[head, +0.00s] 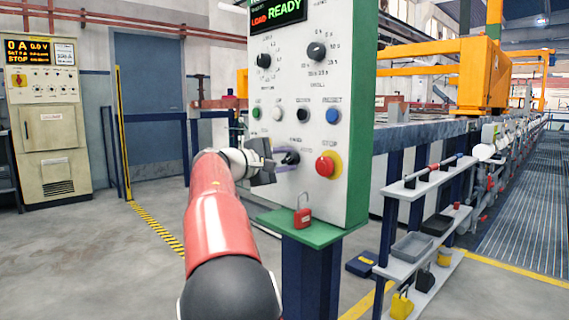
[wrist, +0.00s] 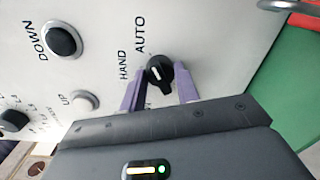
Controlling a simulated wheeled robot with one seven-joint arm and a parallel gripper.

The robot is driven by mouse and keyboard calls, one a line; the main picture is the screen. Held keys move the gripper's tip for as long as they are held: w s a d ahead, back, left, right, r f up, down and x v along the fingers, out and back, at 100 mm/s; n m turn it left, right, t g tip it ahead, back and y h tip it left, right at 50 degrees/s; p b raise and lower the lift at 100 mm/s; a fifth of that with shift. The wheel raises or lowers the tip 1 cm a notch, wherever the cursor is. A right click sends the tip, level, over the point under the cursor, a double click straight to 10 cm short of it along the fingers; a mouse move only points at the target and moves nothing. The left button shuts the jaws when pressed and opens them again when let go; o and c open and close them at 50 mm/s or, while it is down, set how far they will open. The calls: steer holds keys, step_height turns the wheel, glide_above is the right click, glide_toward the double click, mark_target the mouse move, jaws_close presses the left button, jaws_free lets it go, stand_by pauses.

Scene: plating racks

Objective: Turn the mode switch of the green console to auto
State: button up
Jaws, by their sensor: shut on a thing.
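The green console (head: 361,110) has a white front panel with dials, buttons and a lit READY display. Its black mode switch (head: 291,158) sits low on the panel, left of the red stop button (head: 325,165). In the wrist view the mode switch (wrist: 160,72) lies between the two purple fingers, below the labels HAND and AUTO. A small white mark shows on the knob; I cannot tell surely which label it points to. My gripper (wrist: 159,78) is shut on the switch. In the head view my gripper (head: 284,157) partly hides the area around the knob.
The wrist view shows a DOWN button (wrist: 62,40) and an UP button (wrist: 84,101) near the fingers. A grey shelf (head: 400,268) with trays and padlocks stands to the right.

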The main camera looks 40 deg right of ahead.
stand_by(0.4)
steer(key=o, duration=1)
steer(key=shift+c, duration=0.2)
steer(key=a, duration=0.7)
steer(key=shift+s+a+r, duration=0.2)
steer(key=shift+a, duration=0.2)
steer(key=s+a+f+t+y+p, duration=0.1)
steer(key=s+a+f+t+y, duration=0.15)
steer(key=s+f+y, duration=0.65)
steer(key=s+a+f+m+t+y+p, duration=0.1)
steer(key=s+a+f+y, duration=0.3)
steer(key=s+a+f, duration=0.5)
steer(key=s+a+f+m+t+y+p, duration=0.1)
steer(key=s+a+f+m+y, duration=0.2)
steer(key=s+a+f, duration=0.6)
steer(key=s+a+y, duration=0.1)
steer(key=a, duration=0.5)
